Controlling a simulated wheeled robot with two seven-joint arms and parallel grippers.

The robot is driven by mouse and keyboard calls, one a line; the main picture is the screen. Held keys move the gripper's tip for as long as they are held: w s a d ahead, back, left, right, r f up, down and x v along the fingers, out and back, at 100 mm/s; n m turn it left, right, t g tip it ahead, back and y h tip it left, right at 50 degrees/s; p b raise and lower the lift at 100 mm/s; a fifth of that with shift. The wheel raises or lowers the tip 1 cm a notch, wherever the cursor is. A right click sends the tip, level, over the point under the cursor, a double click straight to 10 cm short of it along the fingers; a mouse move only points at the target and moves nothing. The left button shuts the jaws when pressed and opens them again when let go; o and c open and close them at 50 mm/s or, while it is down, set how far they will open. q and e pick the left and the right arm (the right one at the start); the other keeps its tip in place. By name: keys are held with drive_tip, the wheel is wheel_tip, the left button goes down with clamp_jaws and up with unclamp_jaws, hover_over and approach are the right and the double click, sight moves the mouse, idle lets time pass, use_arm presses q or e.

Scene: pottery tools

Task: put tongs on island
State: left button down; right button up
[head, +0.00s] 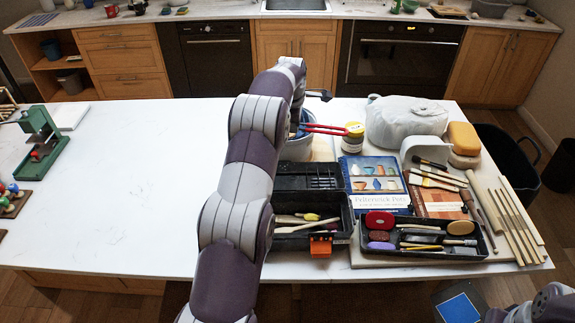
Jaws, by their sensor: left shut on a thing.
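Red-handled tongs (324,129) show beside the end of my left arm, over the right side of a grey bucket (298,150). Their red handles point right, toward a yellow-lidded jar, and their other end is hidden. My left gripper (303,117) is mostly hidden behind its own wrist. It is shut on the tongs, at the bucket. The island (130,190) is the wide white-topped counter that bears these things. Part of my right arm shows at the bottom right corner, but its gripper does not show.
An open black toolbox (310,205), a book (375,185) and a tool tray (422,238) crowd the right half. A wrapped clay lump (405,122) stands behind. A green press (42,142) stands at the left. The island's left-middle top is clear.

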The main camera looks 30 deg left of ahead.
wheel_tip(320, 180, down, 6)
drive_tip(key=b, duration=0.7)
use_arm(q)
drive_tip(key=f+p, duration=0.2)
drive_tip(key=f, duration=0.3)
drive_tip(key=f+p, duration=0.2)
drive_tip(key=f, duration=0.4)
drive_tip(key=f+p, duration=0.3)
drive_tip(key=f, duration=0.3)
drive_tip(key=shift+s, duration=0.25)
drive_tip(key=shift+f, duration=0.25)
drive_tip(key=c, duration=1.3)
unclamp_jaws()
use_arm(e)
drive_tip(key=r, duration=0.5)
drive_tip(key=shift+s+r, duration=0.2)
drive_tip(key=shift+r, duration=0.2)
drive_tip(key=shift+r, duration=0.1)
